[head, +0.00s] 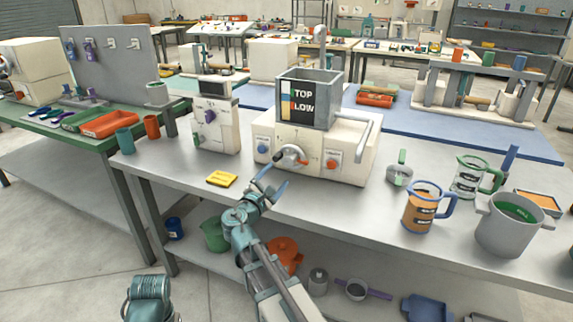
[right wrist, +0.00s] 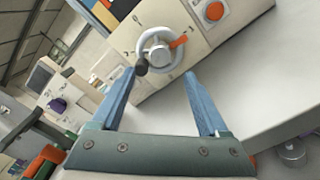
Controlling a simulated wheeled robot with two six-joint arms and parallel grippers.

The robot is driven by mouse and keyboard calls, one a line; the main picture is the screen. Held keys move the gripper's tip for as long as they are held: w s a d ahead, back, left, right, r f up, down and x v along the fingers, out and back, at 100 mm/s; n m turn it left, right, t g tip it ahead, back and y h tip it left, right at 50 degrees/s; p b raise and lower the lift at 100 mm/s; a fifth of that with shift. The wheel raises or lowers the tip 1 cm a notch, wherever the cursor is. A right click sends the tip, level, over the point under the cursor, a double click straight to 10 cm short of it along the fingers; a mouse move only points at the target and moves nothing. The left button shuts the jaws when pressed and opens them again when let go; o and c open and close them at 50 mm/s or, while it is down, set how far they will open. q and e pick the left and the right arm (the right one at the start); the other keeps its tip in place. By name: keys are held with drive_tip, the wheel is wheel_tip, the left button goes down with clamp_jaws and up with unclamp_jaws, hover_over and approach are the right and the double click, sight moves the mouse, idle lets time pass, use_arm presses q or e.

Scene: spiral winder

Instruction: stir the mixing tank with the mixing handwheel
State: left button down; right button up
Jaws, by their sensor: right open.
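The mixing tank (head: 322,98) is a grey open-topped box with a "TOP LOW" label, set on a cream machine body (head: 345,165). The mixing handwheel (head: 291,156) is a pale ring on the machine's front with an orange part and a dark knob. It also shows in the right wrist view (right wrist: 158,50), beyond the fingertips. My right gripper (head: 272,181) is open and empty in front of the handwheel, a short way below and left of it in the head view. In the wrist view its blue fingers (right wrist: 161,75) point at the wheel, apparently not touching it. My left gripper is out of view.
A yellow block (head: 221,179) lies left of my right gripper. A smaller cream machine (head: 214,128) stands left of the tank. An orange button (head: 332,164) is right of the wheel. Jugs (head: 424,210) and a grey pot (head: 512,228) stand at the right. The table front is mostly clear.

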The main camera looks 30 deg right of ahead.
sight(288, 162)
drive_tip(key=x, duration=0.8)
drive_tip(key=shift+w+d, duration=0.2)
drive_tip(key=shift+d, duration=0.05)
clamp_jaws()
drive_tip(key=shift+m, duration=0.3)
